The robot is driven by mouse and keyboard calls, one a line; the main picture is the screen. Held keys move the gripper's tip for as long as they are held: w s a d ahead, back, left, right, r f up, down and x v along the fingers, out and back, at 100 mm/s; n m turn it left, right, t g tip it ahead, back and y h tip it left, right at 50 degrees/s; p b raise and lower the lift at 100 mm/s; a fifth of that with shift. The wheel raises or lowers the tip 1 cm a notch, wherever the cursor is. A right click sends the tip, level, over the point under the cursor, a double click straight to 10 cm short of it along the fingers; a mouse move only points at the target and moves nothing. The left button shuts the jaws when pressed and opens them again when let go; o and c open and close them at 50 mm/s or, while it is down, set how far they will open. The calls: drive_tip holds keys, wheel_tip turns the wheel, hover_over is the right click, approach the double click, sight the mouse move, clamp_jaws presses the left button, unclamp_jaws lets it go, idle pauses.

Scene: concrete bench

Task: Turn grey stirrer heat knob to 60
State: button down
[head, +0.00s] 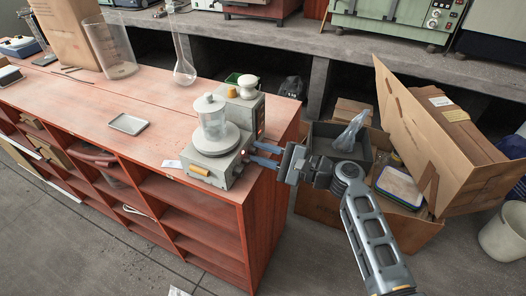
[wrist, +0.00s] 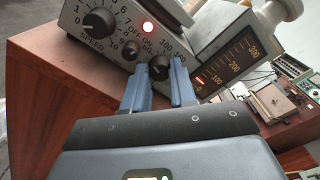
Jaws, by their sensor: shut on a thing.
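The grey stirrer (head: 207,178) stands on the near right corner of the red-brown bench, with a glass vessel (head: 211,118) on its round plate. In the wrist view, its sloped front panel shows a large black speed knob (wrist: 97,22), a small dark knob (wrist: 130,49), a lit red lamp (wrist: 148,27) and the black heat knob (wrist: 159,67). My gripper (head: 252,154), with blue fingers, reaches the panel from the right. In the wrist view my gripper (wrist: 161,70) is shut on the heat knob, one finger on each side. The heat knob's pointer setting cannot be read.
A scale display (wrist: 229,60) marked 0 to 300 stands behind the panel, lit near its low end. A grey tray (head: 128,124) and a round flask (head: 184,72) stand on the bench. Open cardboard boxes (head: 440,150) and a dark crate (head: 325,146) lie right of the bench.

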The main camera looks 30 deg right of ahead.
drive_tip(key=shift+f, duration=0.1)
drive_tip(key=c, duration=1.2)
unclamp_jaws()
drive_tip(key=shift+b+v, duration=0.75)
drive_tip(key=shift+v, duration=3.2)
